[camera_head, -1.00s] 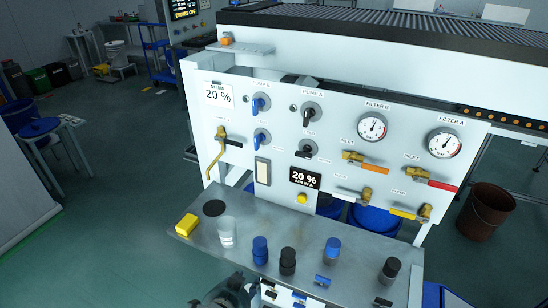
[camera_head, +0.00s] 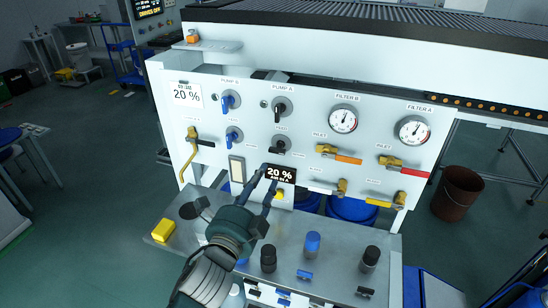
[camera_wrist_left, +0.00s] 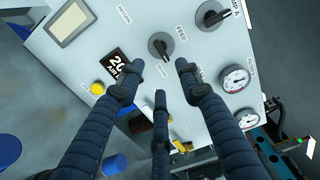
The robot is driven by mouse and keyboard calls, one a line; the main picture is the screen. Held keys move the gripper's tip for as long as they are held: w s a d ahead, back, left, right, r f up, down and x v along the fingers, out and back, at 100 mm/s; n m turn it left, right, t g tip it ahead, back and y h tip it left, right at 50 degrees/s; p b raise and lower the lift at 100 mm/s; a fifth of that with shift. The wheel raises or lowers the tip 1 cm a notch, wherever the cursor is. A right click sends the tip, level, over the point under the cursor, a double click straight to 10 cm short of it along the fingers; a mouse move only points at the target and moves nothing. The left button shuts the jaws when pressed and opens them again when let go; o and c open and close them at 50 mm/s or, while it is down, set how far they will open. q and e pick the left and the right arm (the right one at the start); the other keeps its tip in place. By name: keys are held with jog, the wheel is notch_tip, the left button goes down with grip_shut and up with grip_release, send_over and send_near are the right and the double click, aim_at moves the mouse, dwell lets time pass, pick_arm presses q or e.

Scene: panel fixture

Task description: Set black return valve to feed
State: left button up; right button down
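The black return valve (camera_head: 279,147) is the lower black knob on the white panel, below a second black knob. In the left wrist view the black valve (camera_wrist_left: 160,47) has a FEED label on its right. My left gripper (camera_head: 268,177) is in front of the panel, below the valve and over the lower display. In the wrist view the spread fingers of my left gripper (camera_wrist_left: 160,68) point towards the knob, one on each side below it and a third underneath. They appear apart from it, with nothing between them. My right gripper is not in view.
The second black knob (camera_head: 282,108) is above the valve. Two blue knobs are to the left, and a yellow button (camera_head: 279,195) is below. Brass valves with coloured levers (camera_head: 338,154) are to the right. A metal shelf (camera_head: 335,250) with several bottles juts out below.

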aim_at(279, 148)
pick_arm(q)
jog(key=p+x, duration=0.1)
jog(key=x, duration=0.9)
jog(key=shift+p, duration=0.4)
jog(key=shift+w+f, duration=0.1)
jog(key=shift+w, duration=0.05)
jog(key=shift+c, duration=0.3)
grip_shut()
